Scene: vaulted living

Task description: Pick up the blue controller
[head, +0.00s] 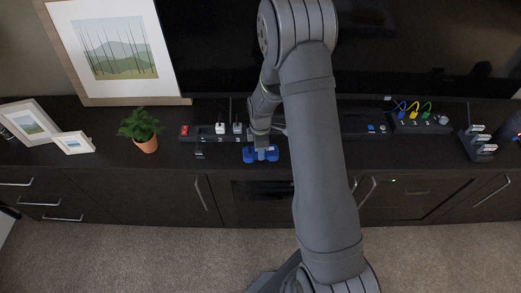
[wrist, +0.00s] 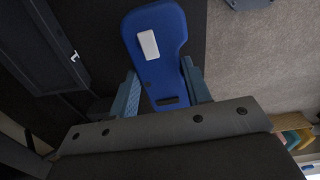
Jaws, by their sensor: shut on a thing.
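The blue controller (head: 261,154) is at the front part of the dark cabinet top in the head view, at my gripper's tip. In the wrist view the blue controller (wrist: 168,62) shows a white rectangular patch and a dark slot. My gripper (wrist: 165,92) is shut on the controller, with one finger on each side of it. In the head view my gripper (head: 261,146) comes down onto the controller from above, partly hidden by my arm. I cannot tell whether the controller touches the cabinet top.
A power strip (head: 205,132) with plugs lies behind the controller. A potted plant (head: 142,129) and photo frames (head: 74,142) stand to the left. A box with coloured cables (head: 420,124) and a small rack (head: 477,146) stand to the right. A large dark screen (head: 430,50) is behind.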

